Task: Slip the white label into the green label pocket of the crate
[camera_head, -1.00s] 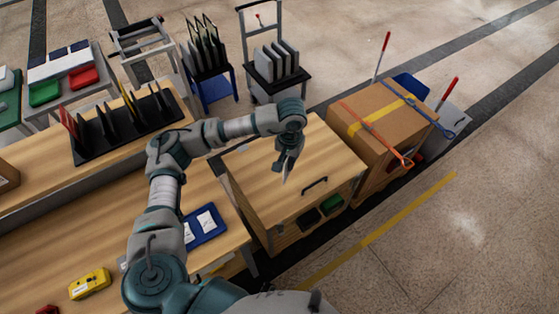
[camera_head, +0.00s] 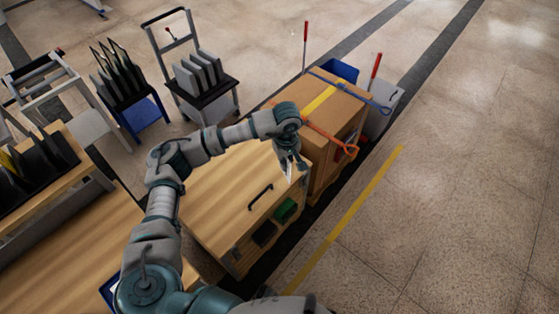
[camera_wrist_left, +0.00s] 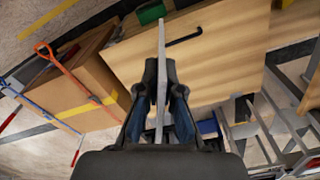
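The wooden crate (camera_head: 215,195) has a black handle on its lid. Its front face bears a dark pocket (camera_head: 264,234) and the green label pocket (camera_head: 285,210). The crate (camera_wrist_left: 205,65) and green pocket (camera_wrist_left: 151,13) also show in the left wrist view. My left gripper (camera_head: 288,158) is above the crate's right end, up and apart from the green pocket. In the wrist view, its fingers (camera_wrist_left: 160,75) are shut on the thin white label (camera_wrist_left: 161,40), seen nearly edge-on. The label (camera_head: 289,173) points down in the head view. My right gripper is not in view.
A strapped cardboard box (camera_head: 325,115) stands close to the crate's right. Carts with upright panels (camera_head: 198,75) stand behind. A wooden bench (camera_head: 75,255) lies at left. The floor beyond the yellow line (camera_head: 345,215) is open.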

